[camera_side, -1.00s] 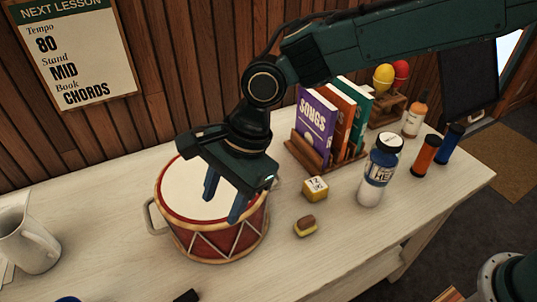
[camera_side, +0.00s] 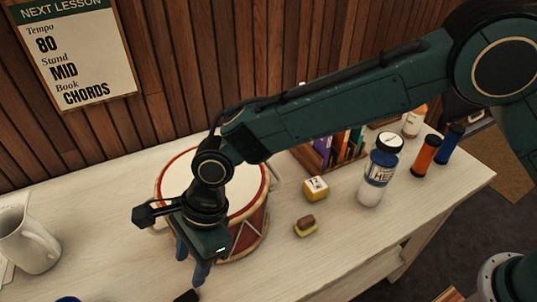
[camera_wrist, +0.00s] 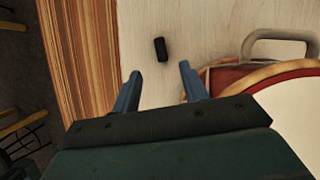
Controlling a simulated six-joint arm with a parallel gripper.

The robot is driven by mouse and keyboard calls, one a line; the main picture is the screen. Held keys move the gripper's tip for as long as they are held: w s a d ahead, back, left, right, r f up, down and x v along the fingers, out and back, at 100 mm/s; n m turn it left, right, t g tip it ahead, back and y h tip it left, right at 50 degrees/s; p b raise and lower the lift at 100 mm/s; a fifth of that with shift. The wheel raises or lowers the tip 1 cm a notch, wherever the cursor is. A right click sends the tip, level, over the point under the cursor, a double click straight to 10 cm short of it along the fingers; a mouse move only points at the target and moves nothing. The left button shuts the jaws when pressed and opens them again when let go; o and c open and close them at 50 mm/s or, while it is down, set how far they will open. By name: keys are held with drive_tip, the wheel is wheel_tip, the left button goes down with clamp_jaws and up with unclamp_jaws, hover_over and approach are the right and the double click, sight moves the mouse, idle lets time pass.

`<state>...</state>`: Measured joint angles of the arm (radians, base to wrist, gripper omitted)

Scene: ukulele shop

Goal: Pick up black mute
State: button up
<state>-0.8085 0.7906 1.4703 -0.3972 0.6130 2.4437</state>
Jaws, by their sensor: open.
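The black mute (camera_wrist: 161,49) is a small dark block lying on the pale table, seen in the wrist view just beyond the fingertips. In the side view it shows at the bottom edge (camera_side: 187,296), partly cut off by the frame. My gripper (camera_side: 191,274) is above the table in front of the drum, with its blue fingers pointing down. In the wrist view my gripper (camera_wrist: 158,73) is open and empty, its fingers apart, with the mute between their lines but farther off.
A red drum (camera_side: 250,232) with a metal handle (camera_wrist: 279,37) stands close beside my gripper. A white mug (camera_side: 27,241) is at the left. A yellow cube (camera_side: 315,189), a small brush-like block (camera_side: 305,226) and a bottle (camera_side: 378,172) stand to the right. The table's wooden edge (camera_wrist: 79,50) is near the mute.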

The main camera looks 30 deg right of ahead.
hover_over(182, 300)
drive_tip(key=d, duration=0.3)
drive_tip(key=shift+w+a+f, duration=0.1)
drive_tip(key=shift+w+f, duration=0.05)
drive_tip(key=shift+f, duration=1.05)
drive_tip(key=shift+w+a+f, duration=0.1)
drive_tip(key=shift+w+f, duration=0.05)
drive_tip(key=shift+f, duration=1)
drive_tip(key=shift+x, duration=2.55)
clamp_jaws()
drive_tip(key=shift+r, duration=0.1)
wheel_tip(182, 300, up, 20)
